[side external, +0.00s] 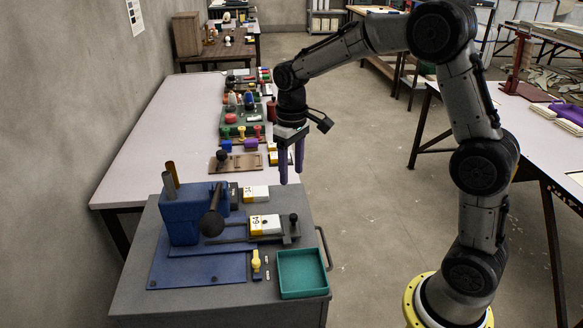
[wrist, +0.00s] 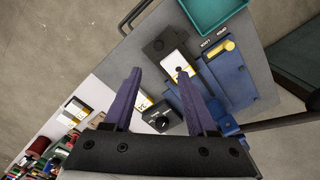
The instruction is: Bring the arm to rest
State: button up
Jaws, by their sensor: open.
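My gripper (side external: 290,163) hangs from my arm with its purple fingers pointing down, above and a little beyond the far right part of the grey cabinet top. In the wrist view its two purple fingers (wrist: 158,95) are spread apart with nothing held between them. The gripper is open and empty and touches nothing that I can see. No cloth shows in either view.
The grey cabinet (side external: 180,298) carries a blue machine (side external: 190,217), a white and yellow block (side external: 264,225), a yellow lever (side external: 256,260) and a teal tray (side external: 301,272). A long white table (side external: 150,130) with colourful parts stands behind. Open floor (side external: 365,200) lies right of the cabinet.

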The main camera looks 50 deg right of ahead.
jog(key=shift+r, duration=0.15)
jog(key=s+a+r+t, duration=0.3)
jog(key=s+r+t, duration=0.1)
jog(key=s+r, duration=0.7)
jog(key=s+f+t, duration=0.1)
jog(key=s+f, duration=0.2)
jog(key=s, duration=1.1)
jog(key=shift+a+t, duration=0.3)
jog(key=shift+a, duration=0.1)
